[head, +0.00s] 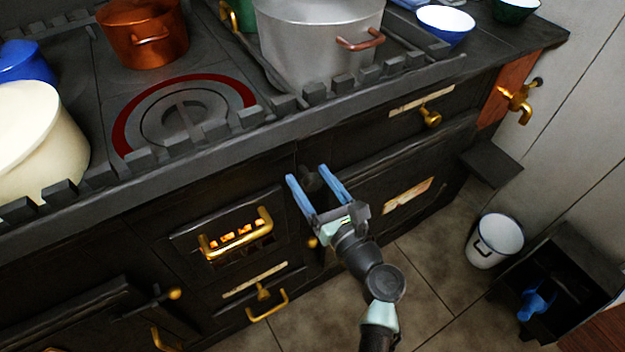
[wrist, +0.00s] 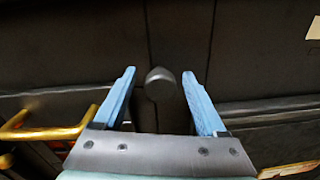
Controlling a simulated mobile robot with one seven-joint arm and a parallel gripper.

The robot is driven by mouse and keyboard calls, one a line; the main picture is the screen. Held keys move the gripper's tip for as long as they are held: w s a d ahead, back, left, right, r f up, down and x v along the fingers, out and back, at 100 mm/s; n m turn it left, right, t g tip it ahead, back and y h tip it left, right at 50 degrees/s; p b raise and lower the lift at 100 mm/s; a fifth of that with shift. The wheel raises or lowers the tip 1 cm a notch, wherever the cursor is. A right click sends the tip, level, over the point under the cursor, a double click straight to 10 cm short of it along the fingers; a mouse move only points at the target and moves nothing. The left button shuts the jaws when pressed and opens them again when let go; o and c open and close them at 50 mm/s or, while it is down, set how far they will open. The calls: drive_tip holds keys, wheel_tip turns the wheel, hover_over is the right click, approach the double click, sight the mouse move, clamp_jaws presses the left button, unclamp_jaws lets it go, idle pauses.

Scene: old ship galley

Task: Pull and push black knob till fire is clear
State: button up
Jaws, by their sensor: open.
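The black knob (head: 312,180) sticks out of the dark stove front, in the middle of the head view. In the wrist view the knob (wrist: 160,84) lies between the two blue fingers, nearer their tips, with a gap on each side. My gripper (head: 306,172) is open around the knob and does not visibly touch it; it also shows in the wrist view (wrist: 162,78). The fire glows orange behind the grate (head: 236,238) with a brass handle, left of my gripper.
A brass handle (wrist: 40,128) juts out at the left of the wrist view. Pots stand on the stove top, among them a grey pot (head: 310,45) and a copper pot (head: 143,35). A white bucket (head: 494,240) stands on the floor at right. The floor before the stove is partly free.

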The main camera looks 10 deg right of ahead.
clamp_jaws()
drive_tip(key=shift+s+d, duration=0.1)
drive_tip(key=shift+s, duration=0.05)
idle(1.2)
